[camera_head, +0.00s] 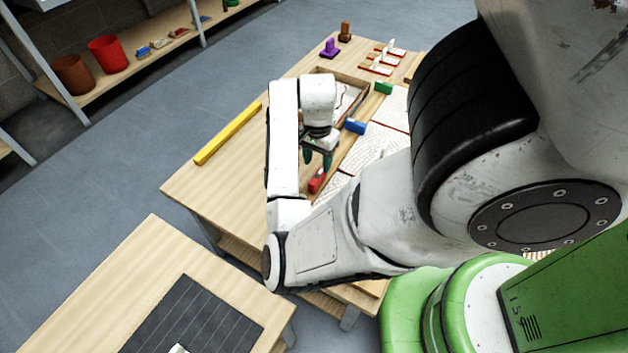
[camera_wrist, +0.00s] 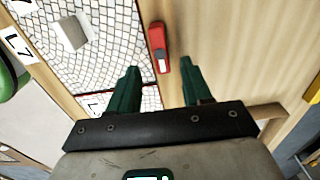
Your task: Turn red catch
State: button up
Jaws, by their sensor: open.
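The red catch (camera_wrist: 158,47) lies on the wooden frame strip beside a mosaic panel (camera_wrist: 100,35) in the wrist view. In the head view the red catch (camera_head: 317,181) shows just below my gripper (camera_head: 318,158). In the wrist view my gripper (camera_wrist: 158,82) has its two green fingers apart, with nothing between them. The catch is ahead of the gap between the fingertips. I cannot tell whether a finger touches it. In the head view a blue catch (camera_head: 356,127) and a green catch (camera_head: 383,88) sit farther up along the same frame.
A yellow bar (camera_head: 228,133) lies along the table's left edge. A wooden tray (camera_head: 352,84) and purple and brown stamp-like objects (camera_head: 330,48) stand at the far end. A pale block (camera_wrist: 69,33) sits on the mosaic.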

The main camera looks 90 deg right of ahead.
aim_at(318, 176)
notch_tip(318, 176, down, 8)
jog(key=shift+r+b, duration=0.2)
jog(key=shift+b, duration=0.65)
grip_shut()
